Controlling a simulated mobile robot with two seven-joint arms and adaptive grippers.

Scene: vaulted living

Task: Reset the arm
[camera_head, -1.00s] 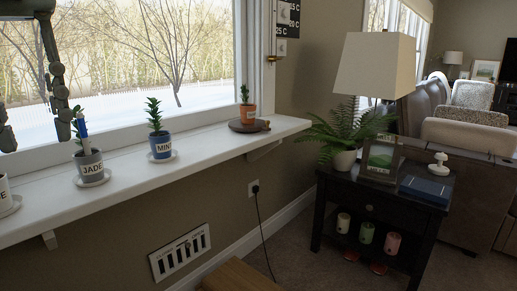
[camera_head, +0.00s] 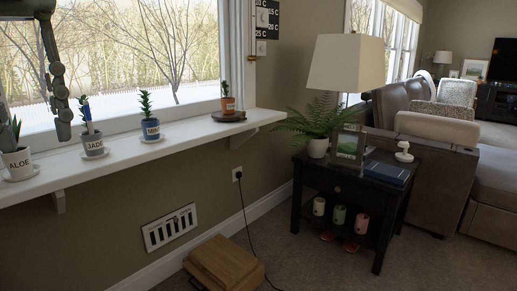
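My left gripper (camera_head: 36,118) hangs at the top left of the head view, in front of the window and above the white sill. One dark jointed finger shows clearly, pointing down. The other finger is mostly out of the picture or hidden at the left edge. The finger in view stands well out to the side, and nothing is seen held. Its tip overlaps the view near the jade pot (camera_head: 93,145), which holds a plant and a thin blue-and-white object. My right gripper is not in view.
On the sill (camera_head: 190,142) stand the aloe pot (camera_head: 18,163), blue mint pot (camera_head: 151,129) and an orange pot (camera_head: 228,104). A wooden box (camera_head: 225,262) is on the floor below. A dark side table (camera_head: 345,190) with lamp (camera_head: 346,62) and fern (camera_head: 313,118) stands right.

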